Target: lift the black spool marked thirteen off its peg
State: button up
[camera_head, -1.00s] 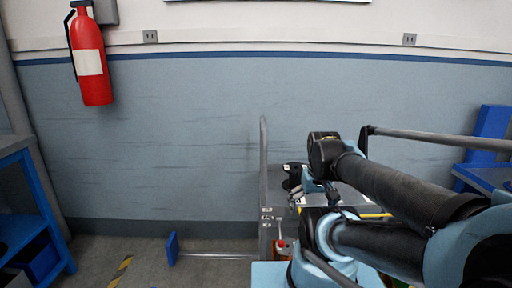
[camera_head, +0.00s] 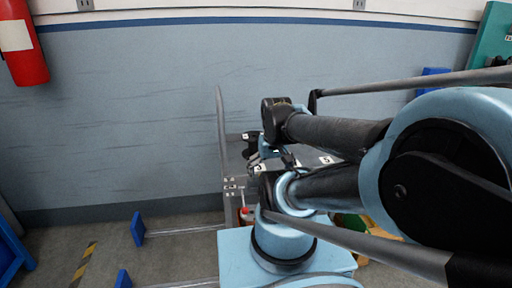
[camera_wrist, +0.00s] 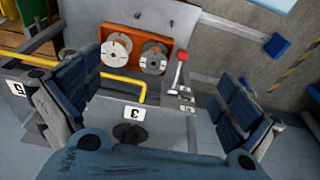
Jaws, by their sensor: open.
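My gripper (camera_wrist: 162,85) is open and empty in the wrist view, its two blue-padded fingers spread left and right. A black round piece with a raised hub (camera_wrist: 130,133) lies low between the fingers, beside a white label (camera_wrist: 133,112) reading 3. I cannot read thirteen on it or tell whether it is the spool or a peg base. In the head view my gripper (camera_head: 262,152) is over the grey cart, close to a dark object (camera_head: 249,147) at its left end. My own arm covers much of the cart there.
An orange tray (camera_wrist: 121,75) holds two grey spools (camera_wrist: 117,46). A red-knobbed lever (camera_wrist: 180,57) and yellow rail (camera_wrist: 122,78) stand near the fingers. Another label reads 5 (camera_wrist: 17,88).

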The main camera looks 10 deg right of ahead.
jog(key=r, duration=0.2)
notch_tip(320, 180, up, 12)
jog(key=n+g+y, duration=0.2)
jog(key=n, duration=1.1)
send_over(255, 134)
jog(key=d, duration=0.3)
jog(key=a+f, duration=0.1)
jog(key=f, duration=1)
jog(key=a+f, duration=0.1)
jog(key=f, duration=0.5)
jog(key=shift+a+f, duration=0.1)
jog(key=shift+a, duration=0.2)
jog(key=shift+t, duration=0.3)
jog(key=c, duration=1)
jog(key=shift+o, duration=0.2)
